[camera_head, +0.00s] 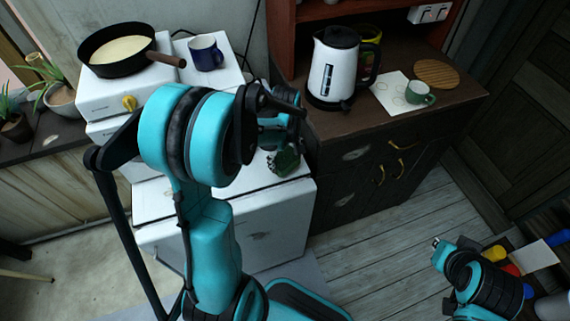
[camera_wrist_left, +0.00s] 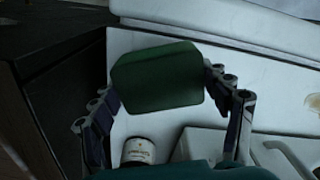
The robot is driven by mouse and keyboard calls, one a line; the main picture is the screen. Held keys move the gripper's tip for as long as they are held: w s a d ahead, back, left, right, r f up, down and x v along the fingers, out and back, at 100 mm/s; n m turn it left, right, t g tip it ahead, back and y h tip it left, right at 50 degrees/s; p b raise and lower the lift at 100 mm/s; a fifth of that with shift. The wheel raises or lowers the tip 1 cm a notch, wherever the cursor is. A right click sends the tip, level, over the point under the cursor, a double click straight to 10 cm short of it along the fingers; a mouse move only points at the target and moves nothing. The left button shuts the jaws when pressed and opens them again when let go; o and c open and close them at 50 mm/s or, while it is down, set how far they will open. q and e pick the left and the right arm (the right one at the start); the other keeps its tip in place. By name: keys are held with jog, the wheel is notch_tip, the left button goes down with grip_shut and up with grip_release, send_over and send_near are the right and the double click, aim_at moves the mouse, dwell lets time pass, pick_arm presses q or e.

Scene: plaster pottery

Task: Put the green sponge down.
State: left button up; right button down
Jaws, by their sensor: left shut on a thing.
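The green sponge (camera_wrist_left: 157,77) is a dark green block with cut corners, held between the fingers of my left gripper (camera_wrist_left: 163,108) in the left wrist view. A white surface shows behind it. In the head view my left gripper (camera_head: 283,142) is partly hidden by my own arm, above the white cabinet top (camera_head: 290,172). A bit of the green sponge (camera_head: 284,161) shows there below the fingers. Whether it touches the surface I cannot tell. My right gripper (camera_head: 441,246) is at the lower right, and its jaws are unclear.
A white jar (camera_wrist_left: 138,150) stands close below the sponge in the wrist view. A pan (camera_head: 118,50) and a blue mug (camera_head: 205,52) stand at the back left. A kettle (camera_head: 333,70), a green cup (camera_head: 418,92) and a round wooden board (camera_head: 437,73) are on the dark cabinet.

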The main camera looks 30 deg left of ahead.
pick_arm(q)
notch_tip(320, 180, down, 2)
jog(key=shift+w+f+b, duration=0.1)
jog(key=shift+f+b, duration=0.15)
jog(key=shift+b, duration=0.05)
jog(key=shift+f, duration=0.15)
jog(key=o, duration=1.2)
